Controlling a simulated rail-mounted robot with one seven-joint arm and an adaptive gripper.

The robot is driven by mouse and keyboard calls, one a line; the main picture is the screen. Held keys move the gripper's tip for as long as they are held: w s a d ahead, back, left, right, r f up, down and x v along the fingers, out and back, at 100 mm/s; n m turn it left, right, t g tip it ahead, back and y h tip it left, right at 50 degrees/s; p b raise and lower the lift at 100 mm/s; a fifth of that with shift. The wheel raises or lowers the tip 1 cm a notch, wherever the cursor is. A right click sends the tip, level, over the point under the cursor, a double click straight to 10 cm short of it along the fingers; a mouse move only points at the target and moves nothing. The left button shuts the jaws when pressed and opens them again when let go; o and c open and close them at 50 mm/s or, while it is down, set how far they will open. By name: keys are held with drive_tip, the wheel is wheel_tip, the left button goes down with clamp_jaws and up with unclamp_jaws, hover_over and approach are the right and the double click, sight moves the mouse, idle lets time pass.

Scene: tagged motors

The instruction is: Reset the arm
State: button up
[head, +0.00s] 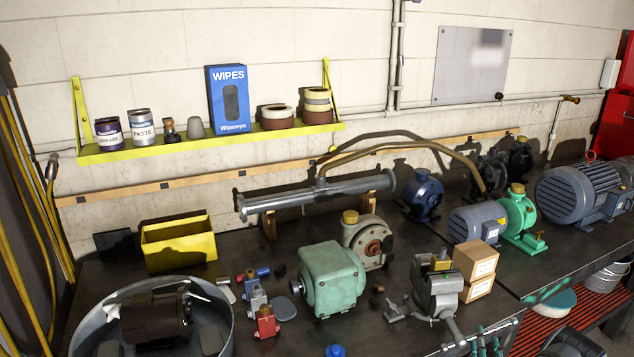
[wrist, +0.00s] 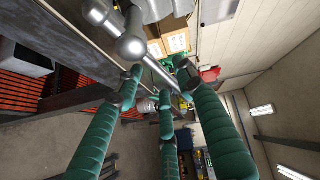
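The task names no other object.
The dark bench (head: 384,339) is crowded. A green gearbox (head: 331,280), two stacked boxes (head: 475,270), a round metal tub (head: 228,335) with a dark motor, and a yellow bin (head: 178,244) stand on it. A large blue-grey motor (head: 575,195) sits far right. A yellow shelf (head: 210,143) hangs behind.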

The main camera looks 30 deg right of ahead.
drive_tip(key=x, duration=0.2)
drive_tip(key=shift+w+d+r, duration=0.1)
drive_tip(key=shift+w+d, duration=0.05)
drive_tip(key=shift+w, duration=0.1)
